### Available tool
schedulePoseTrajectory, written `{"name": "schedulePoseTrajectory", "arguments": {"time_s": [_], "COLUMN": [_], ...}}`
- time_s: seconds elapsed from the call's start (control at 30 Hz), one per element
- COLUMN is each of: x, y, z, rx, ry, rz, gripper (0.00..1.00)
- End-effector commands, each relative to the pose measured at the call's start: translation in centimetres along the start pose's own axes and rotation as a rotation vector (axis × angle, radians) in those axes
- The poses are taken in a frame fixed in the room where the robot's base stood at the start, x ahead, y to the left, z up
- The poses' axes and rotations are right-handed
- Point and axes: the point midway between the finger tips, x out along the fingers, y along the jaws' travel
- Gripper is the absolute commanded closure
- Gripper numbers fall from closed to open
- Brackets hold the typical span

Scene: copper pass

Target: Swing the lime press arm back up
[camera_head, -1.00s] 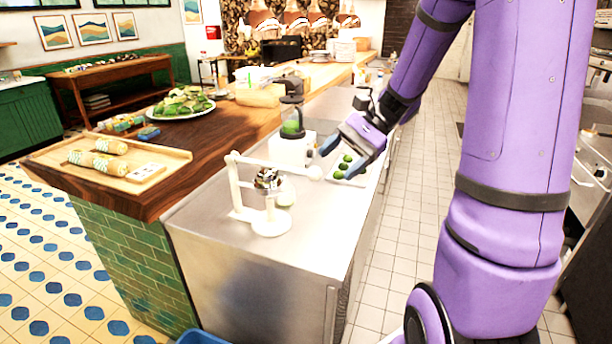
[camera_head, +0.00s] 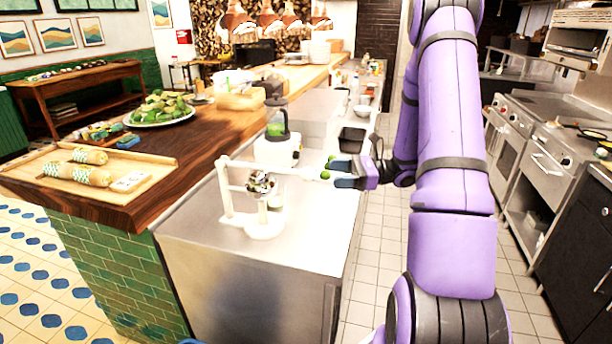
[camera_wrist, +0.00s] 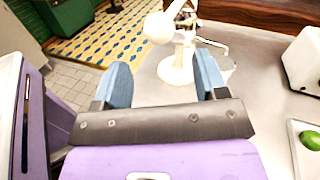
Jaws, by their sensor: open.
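The white lime press (camera_head: 264,224) stands on the steel counter, its metal cup near the middle. Its arm (camera_head: 284,170) lies roughly level, reaching right from the hinge post to a round knob. My gripper (camera_head: 337,172) is just right of the knob, pointing left at it. In the wrist view my gripper (camera_wrist: 163,78) is open and empty, with blue fingers spread wide. The white knob (camera_wrist: 160,27) shows ahead of the gap between the fingertips, and appears apart from them. The press base (camera_wrist: 177,70) is behind it, partly covered by a finger.
A blender (camera_head: 277,135) stands behind the press. Limes, one of them (camera_wrist: 311,140) clear in the wrist view, lie close by on the right. A wooden tray (camera_head: 45,160) is on the counter at left. The tiled aisle (camera_head: 378,225) right of the counter is open.

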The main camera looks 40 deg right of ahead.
Motion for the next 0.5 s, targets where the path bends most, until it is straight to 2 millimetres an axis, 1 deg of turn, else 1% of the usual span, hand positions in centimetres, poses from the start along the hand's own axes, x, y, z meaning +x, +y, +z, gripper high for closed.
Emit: {"name": "schedulePoseTrajectory", "arguments": {"time_s": [0.03,0.1,0.3,0.4,0.5], "x": [0.9,2.2,5.7,7.0,8.0], "y": [0.1,0.1,0.1,0.1,0.1], "z": [0.0,0.0,0.0,0.0,0.0], "rx": [0.001,0.001,0.000,0.000,0.000], "ry": [0.000,0.000,0.001,0.001,0.001], "rz": [0.004,0.004,0.004,0.004,0.004], "gripper": [0.34,0.34,0.34,0.34,0.34]}}
